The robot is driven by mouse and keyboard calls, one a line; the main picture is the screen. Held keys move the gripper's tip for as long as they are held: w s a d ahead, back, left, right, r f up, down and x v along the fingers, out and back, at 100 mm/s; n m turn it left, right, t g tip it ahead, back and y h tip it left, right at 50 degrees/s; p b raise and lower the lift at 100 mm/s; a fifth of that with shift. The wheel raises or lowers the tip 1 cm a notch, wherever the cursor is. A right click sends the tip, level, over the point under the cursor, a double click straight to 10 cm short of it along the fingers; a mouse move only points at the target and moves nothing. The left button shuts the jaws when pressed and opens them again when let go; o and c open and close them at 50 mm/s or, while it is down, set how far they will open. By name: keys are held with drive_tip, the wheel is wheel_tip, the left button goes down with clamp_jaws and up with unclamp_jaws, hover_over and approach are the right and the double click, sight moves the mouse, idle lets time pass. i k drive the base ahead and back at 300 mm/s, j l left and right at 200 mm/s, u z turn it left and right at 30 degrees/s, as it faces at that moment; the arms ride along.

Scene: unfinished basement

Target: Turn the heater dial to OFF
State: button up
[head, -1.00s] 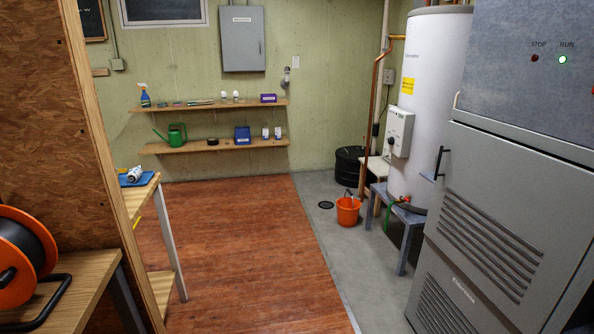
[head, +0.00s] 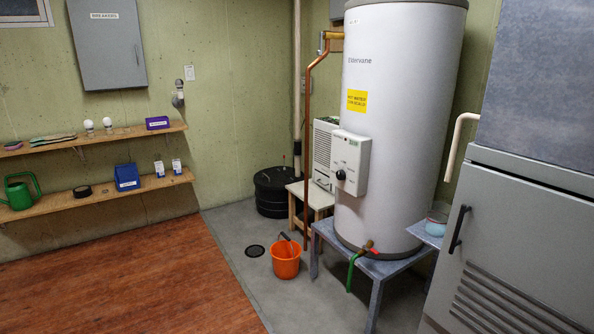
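The white water heater (head: 395,130) is a tall cylinder on a blue-grey stand (head: 378,268), right of centre in the head view. A pale control box (head: 352,155) is mounted on its front left side. The black dial (head: 341,175) is a small round knob low on that box. Its setting is too small to read. A yellow hot-water warning label (head: 357,100) is above the box. My gripper is not in view.
A grey cabinet (head: 530,230) with a black handle stands close at right. An orange bucket (head: 286,262) is on the concrete left of the stand. A stool (head: 297,202) bearing a white appliance and a black bin (head: 272,192) are behind. The red-brown floor (head: 130,285) is clear.

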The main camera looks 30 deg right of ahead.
sight(340, 174)
drive_tip(key=i+z, duration=0.1)
drive_tip(key=i, duration=0.8)
drive_tip(key=i+j, duration=0.2)
drive_tip(key=i, duration=0.7)
drive_tip(key=i+z, duration=0.25)
drive_tip(key=z, duration=0.15)
